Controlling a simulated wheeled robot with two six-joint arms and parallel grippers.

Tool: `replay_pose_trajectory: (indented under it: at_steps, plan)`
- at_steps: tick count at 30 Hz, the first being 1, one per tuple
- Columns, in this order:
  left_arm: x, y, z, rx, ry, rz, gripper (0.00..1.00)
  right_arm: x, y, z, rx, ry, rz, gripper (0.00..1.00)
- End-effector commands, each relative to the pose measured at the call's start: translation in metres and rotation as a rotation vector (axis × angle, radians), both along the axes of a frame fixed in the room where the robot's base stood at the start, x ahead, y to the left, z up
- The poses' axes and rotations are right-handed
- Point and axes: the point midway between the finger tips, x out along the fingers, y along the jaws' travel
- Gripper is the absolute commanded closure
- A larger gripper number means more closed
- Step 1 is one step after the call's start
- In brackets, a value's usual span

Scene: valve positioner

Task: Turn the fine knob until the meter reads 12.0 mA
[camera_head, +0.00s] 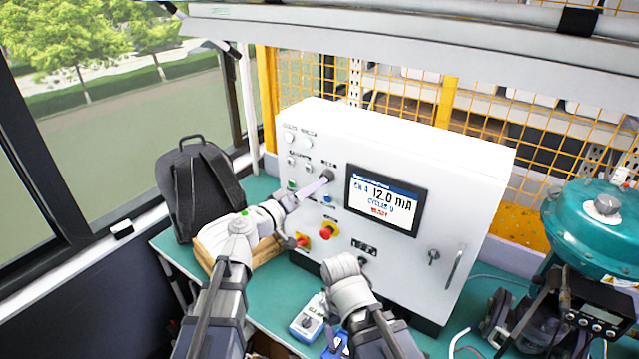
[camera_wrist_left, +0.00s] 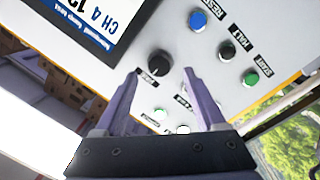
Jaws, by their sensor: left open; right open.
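The white control box (camera_head: 455,200) stands on the bench. Its meter screen (camera_head: 385,203) reads 12.0 mA on CH 4, with smaller blue and red lines below. A black knob (camera_head: 327,176) sits left of the screen; it also shows in the left wrist view (camera_wrist_left: 160,62), its label too small to read. My left gripper (camera_head: 322,184) is open, its fingertips (camera_wrist_left: 161,74) apart on either side of the knob's near edge, with visible gaps. My right gripper (camera_head: 350,272) is low in front of the box; its fingers are largely hidden.
A black backpack (camera_head: 200,190) and wooden crate stand left. A blue handheld device (camera_head: 307,318) lies in front. A teal machine (camera_head: 600,230) stands right. Green bench (camera_head: 265,300) shows between.

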Motion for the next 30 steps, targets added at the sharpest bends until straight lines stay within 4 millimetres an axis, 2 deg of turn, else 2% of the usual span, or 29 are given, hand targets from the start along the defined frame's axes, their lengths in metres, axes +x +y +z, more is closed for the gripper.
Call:
replay_pose_trajectory:
  at_steps: [1, 6, 19, 30]
  plan:
    - [0.008, -0.006, 0.000, 0.000, 0.000, -0.003, 0.28, 0.000, 0.000, 0.000, 0.000, 0.000, 0.000, 0.20]
    - [0.021, -0.018, 0.000, 0.000, 0.001, -0.002, 0.28, 0.000, 0.000, 0.000, 0.000, 0.000, 0.000, 0.20]
    - [0.026, -0.022, 0.000, 0.000, 0.001, -0.001, 0.29, 0.000, 0.000, 0.000, 0.000, 0.000, 0.000, 0.20]
    - [0.025, -0.022, 0.000, 0.000, 0.001, -0.001, 0.71, 0.000, 0.000, 0.000, 0.000, 0.000, 0.000, 0.20]
